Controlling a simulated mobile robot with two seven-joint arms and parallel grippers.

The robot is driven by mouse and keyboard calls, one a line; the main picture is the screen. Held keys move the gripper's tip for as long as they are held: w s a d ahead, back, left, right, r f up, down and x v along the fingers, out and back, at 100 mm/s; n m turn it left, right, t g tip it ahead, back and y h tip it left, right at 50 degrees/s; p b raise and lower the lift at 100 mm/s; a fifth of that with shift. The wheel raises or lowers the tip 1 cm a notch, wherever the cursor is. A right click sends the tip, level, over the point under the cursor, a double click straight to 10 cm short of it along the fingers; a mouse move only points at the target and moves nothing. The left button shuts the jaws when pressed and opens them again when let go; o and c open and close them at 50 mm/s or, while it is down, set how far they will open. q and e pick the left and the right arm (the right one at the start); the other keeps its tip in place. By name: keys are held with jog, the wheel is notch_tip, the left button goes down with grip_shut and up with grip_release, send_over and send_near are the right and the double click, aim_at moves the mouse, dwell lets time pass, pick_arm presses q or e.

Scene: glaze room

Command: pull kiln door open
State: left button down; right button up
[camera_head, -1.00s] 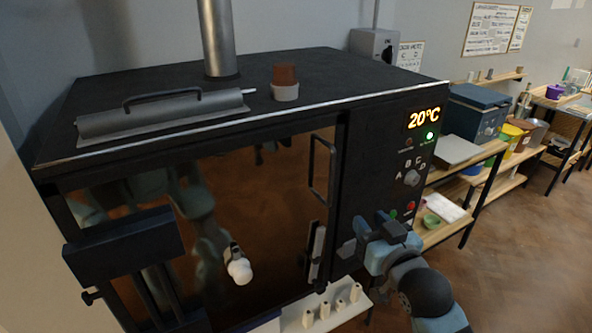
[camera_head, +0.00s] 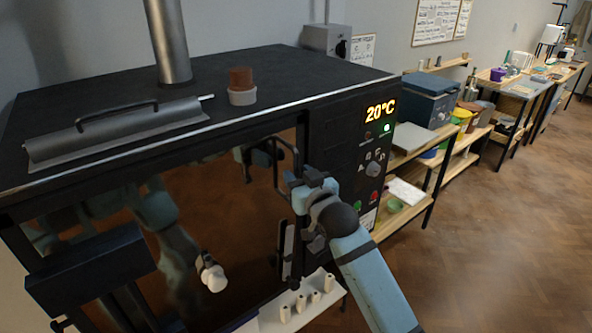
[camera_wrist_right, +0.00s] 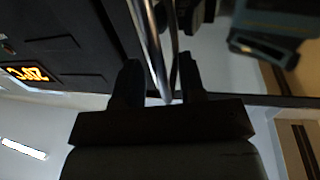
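The black kiln (camera_head: 330,150) fills the left and middle of the head view, its display reading 20°C. Its door (camera_head: 215,190) has a dark brown glossy face with blurred reflections and looks shut. The door handle (camera_head: 291,150), a dark upright loop, is at the door's right edge. My right gripper (camera_head: 300,184) is at the handle's lower part, its arm coming in from the lower right. In the right wrist view the handle's metal bar (camera_wrist_right: 155,55) runs between the two fingers of the right gripper (camera_wrist_right: 160,85), with a gap showing beside it.
A white shelf (camera_head: 325,297) with several small white posts sits low before the kiln. A lower latch-like fitting (camera_head: 286,250) is under the handle. A brown plug (camera_head: 242,85) and a stove pipe (camera_head: 168,45) stand on top. Wooden shelves (camera_head: 430,150) stand right; floor beyond is clear.

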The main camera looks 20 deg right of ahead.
jog(key=shift+w+a, duration=0.15)
jog(key=shift+w, duration=0.55)
grip_shut()
jog(key=shift+s, duration=0.1)
